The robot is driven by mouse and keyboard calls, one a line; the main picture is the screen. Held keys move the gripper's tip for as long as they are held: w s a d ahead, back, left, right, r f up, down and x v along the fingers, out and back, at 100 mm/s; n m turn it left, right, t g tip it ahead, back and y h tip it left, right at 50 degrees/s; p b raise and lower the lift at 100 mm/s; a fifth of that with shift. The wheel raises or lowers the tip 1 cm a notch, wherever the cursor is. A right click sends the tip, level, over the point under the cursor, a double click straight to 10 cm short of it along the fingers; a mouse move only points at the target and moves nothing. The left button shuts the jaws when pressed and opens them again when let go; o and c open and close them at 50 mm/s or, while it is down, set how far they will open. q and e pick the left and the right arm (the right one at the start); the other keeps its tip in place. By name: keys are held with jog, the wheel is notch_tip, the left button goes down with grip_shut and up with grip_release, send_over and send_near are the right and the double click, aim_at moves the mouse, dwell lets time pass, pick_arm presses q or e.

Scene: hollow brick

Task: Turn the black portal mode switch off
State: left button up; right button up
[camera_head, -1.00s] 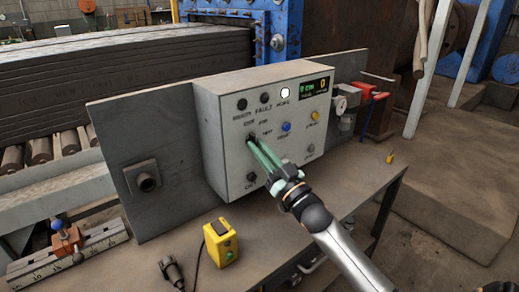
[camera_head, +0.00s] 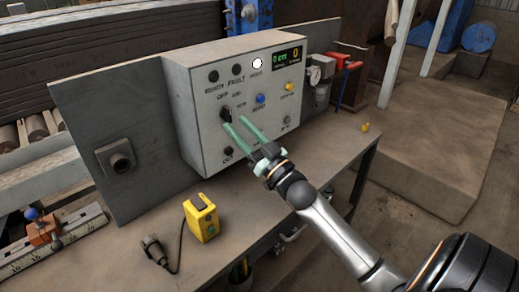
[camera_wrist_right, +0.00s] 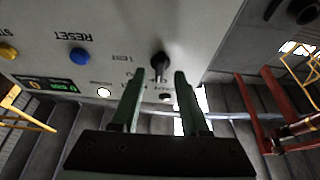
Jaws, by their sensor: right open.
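The black mode switch (camera_head: 226,114) is a small dark knob on the light grey control box (camera_head: 185,110), below the small labels OFF and others. Which label its pointer faces is hard to tell. My right gripper (camera_head: 237,124) has its green fingers spread just to the lower right of the knob. The wrist view is upside down. There, the knob (camera_wrist_right: 159,64) shows in the gap between the two fingertips of my right gripper (camera_wrist_right: 159,74), and nothing is held. Whether the tips reach past the knob is unclear. My left gripper is not in view.
A blue RESET button (camera_head: 260,98) and a yellow button (camera_head: 289,86) sit right of the switch. A lit white lamp (camera_head: 257,63) and a display (camera_head: 287,58) are above. A yellow box (camera_head: 201,218) and a black connector (camera_head: 155,249) lie on the bench (camera_head: 120,262).

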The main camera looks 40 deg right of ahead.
jog(key=b+v, duration=0.1)
jog(key=v, duration=0.9)
jog(key=s+a+f+g+p, duration=0.1)
jog(key=s+a+f+g, duration=0.25)
jog(key=f, duration=0.45)
jog(key=s+a+f+g+p, duration=0.1)
jog(key=s+a+f+g, duration=0.2)
jog(key=f, duration=0.6)
jog(key=s+a+f+g+p, duration=0.1)
jog(key=a+f+g, duration=0.2)
jog(key=a+f, duration=0.35)
jog(key=s+a+f+g, duration=0.4)
jog(key=s+a+f, duration=0.1)
jog(key=s+f, duration=0.3)
jog(key=shift+a+n+p, duration=0.35)
jog(key=shift+n+p, duration=0.05)
jog(key=shift+p, duration=0.05)
jog(key=shift+s+d+t, duration=0.1)
jog(key=shift+s+t, duration=0.05)
jog(key=shift+t, duration=0.1)
